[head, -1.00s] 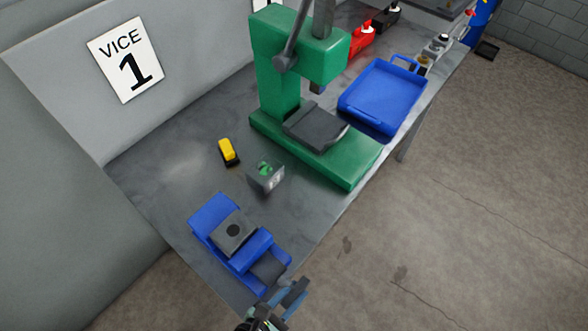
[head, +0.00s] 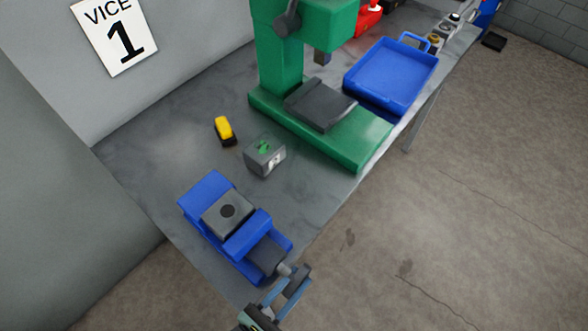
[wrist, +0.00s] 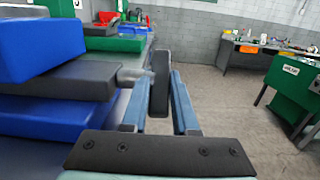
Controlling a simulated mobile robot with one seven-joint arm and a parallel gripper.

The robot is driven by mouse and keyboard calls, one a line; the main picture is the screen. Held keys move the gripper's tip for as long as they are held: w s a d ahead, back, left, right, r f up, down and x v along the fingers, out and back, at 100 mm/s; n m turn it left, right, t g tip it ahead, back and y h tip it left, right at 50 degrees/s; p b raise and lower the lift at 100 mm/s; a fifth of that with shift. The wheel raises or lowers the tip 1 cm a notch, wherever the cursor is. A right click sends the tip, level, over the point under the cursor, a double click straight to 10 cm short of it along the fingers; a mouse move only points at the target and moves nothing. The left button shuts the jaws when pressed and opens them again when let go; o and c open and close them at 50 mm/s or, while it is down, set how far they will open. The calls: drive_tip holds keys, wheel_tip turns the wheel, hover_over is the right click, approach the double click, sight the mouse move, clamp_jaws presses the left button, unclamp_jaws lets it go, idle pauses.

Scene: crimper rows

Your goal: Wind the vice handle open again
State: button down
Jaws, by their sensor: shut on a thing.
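The blue vice (head: 206,195) sits at the near corner of the bench. A dark grey block with a round hole (head: 228,211) is between its jaws, with no clear gap visible. The vice's blue jaw also fills the left of the wrist view (wrist: 45,47). A grey screw (wrist: 133,73) runs from the vice to the dark handle bar (wrist: 160,80). My gripper (head: 296,281) is beyond the bench edge at the vice's front end. Its two blue-grey fingers (wrist: 160,92) are shut on the handle bar, which stands upright between them.
A green press (head: 335,140) stands behind the vice, with a grey box (head: 265,157) and a yellow-and-black item (head: 224,129) between. A blue tray (head: 392,75) is at the back right. A "VICE 1" sign (head: 115,35) hangs on the wall.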

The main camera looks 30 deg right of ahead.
drive_tip(key=shift+r, duration=0.1)
idle(0.3)
drive_tip(key=c, duration=0.7)
unclamp_jaws()
